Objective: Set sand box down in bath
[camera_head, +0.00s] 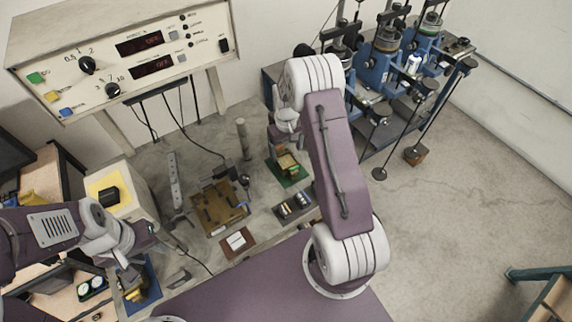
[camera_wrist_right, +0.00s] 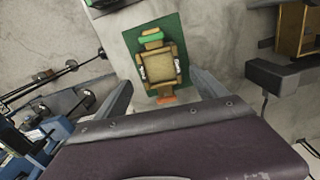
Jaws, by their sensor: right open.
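A tan square box (camera_wrist_right: 157,66), likely the sand box, lies on a green mat (camera_wrist_right: 133,45). It has a green piece at one end and an orange piece at the other. In the head view the box (camera_head: 287,161) is partly hidden by my right arm. My right gripper (camera_wrist_right: 161,82) is open over the near part of the box, one finger on each side, apart from it. Its fingers are mostly hidden in the head view. My left gripper (camera_head: 167,237) is at lower left, away from the box; its jaws are too small to read. I cannot single out the bath.
Blue lever frames (camera_head: 385,68) with hanging weights stand at upper right. A control panel (camera_head: 120,55) stands at the back left. A brown board (camera_head: 219,206) and a dark tray (camera_head: 295,207) lie near the mat. Floor at right is mostly clear.

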